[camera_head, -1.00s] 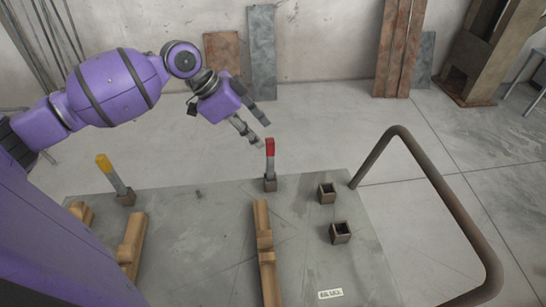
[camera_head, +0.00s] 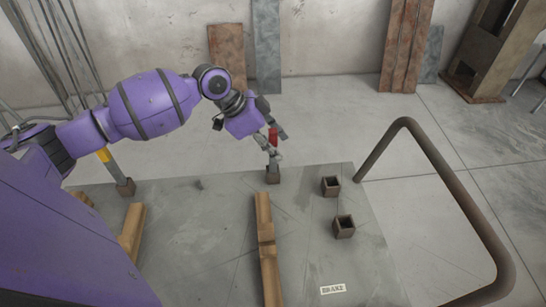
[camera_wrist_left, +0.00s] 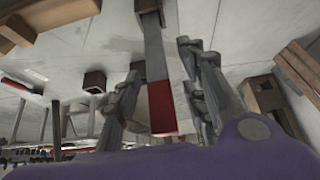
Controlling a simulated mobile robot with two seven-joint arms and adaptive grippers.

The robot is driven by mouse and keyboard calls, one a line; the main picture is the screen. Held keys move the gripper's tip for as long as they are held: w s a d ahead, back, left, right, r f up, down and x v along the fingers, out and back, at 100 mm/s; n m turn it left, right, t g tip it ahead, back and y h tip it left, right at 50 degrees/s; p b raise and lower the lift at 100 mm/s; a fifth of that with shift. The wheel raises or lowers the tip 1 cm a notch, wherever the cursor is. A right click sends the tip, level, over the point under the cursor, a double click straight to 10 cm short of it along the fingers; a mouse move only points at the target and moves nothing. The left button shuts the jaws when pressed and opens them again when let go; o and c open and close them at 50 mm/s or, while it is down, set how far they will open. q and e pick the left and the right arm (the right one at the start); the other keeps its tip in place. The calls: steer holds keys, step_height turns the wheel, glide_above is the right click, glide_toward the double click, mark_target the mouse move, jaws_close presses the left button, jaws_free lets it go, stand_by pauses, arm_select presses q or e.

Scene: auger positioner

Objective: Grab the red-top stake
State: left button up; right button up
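The red-top stake (camera_head: 273,135) stands upright in a small square socket (camera_head: 273,177) at the far edge of the grey plate (camera_head: 200,225). My left gripper (camera_head: 277,148) is at its upper part and partly hides it in the head view. In the left wrist view, which looks inverted, the red-top stake (camera_wrist_left: 160,100) runs between the two spread fingers. Gaps show on both sides of it, so the gripper (camera_wrist_left: 163,95) is open around the stake and not closed on it. My right gripper is not in view.
A yellow-top stake (camera_head: 117,170) stands at the left, partly behind my arm. Two empty sockets (camera_head: 330,186) (camera_head: 344,227) sit to the right. A wooden beam (camera_head: 267,250) lies in front. A bent brown pipe rail (camera_head: 455,195) bounds the right side.

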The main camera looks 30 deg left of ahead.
arm_select(q)
jaws_close()
steer(key=shift+r, duration=0.1)
stand_by(0.3)
